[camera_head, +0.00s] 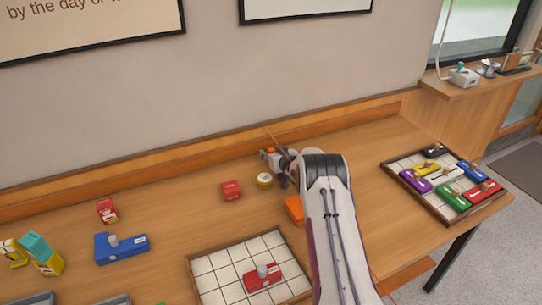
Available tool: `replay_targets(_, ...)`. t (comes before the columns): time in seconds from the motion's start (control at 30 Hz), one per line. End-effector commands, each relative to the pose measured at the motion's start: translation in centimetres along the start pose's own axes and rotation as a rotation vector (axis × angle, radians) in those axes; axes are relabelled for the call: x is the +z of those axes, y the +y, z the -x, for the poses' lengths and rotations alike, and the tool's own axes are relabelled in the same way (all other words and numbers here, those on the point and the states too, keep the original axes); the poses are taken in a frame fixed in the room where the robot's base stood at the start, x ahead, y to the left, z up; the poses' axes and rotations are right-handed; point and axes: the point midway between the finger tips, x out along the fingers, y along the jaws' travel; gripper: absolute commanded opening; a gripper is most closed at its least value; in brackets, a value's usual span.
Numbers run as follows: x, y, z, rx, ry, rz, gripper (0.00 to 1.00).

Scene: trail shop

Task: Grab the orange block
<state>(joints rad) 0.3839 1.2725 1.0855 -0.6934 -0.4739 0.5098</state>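An orange block (293,209) lies on the wooden table just left of my arm. My arm hides its right side. My gripper (277,160) is at the far end of the arm, near the back of the table, beyond the block and apart from it. It is small and partly covered by my wrist, so I cannot tell whether its fingers are open or shut.
A yellow roll (264,180) and a red block (231,190) lie left of my gripper. A gridded tray (215,265) holds a red knobbed piece (262,277). A blue piece (121,246) lies at left. A second tray (408,165) with several coloured pieces is at right.

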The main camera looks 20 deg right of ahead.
Motion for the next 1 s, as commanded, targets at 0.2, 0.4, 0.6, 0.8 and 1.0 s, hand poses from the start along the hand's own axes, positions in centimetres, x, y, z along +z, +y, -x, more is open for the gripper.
replay_targets(0.2,0.0,0.0,0.01,0.0,0.0,0.0,0.38)
replay_targets(0.4,0.0,0.0,0.01,0.0,0.0,0.0,0.0)
replay_targets(0.6,-0.03,0.0,0.01,0.0,0.0,0.0,0.0)
replay_targets(0.8,-0.13,0.01,0.05,0.0,0.001,0.0,0.0)
replay_targets(1.0,-0.95,0.02,0.36,0.0,0.001,0.001,0.0)
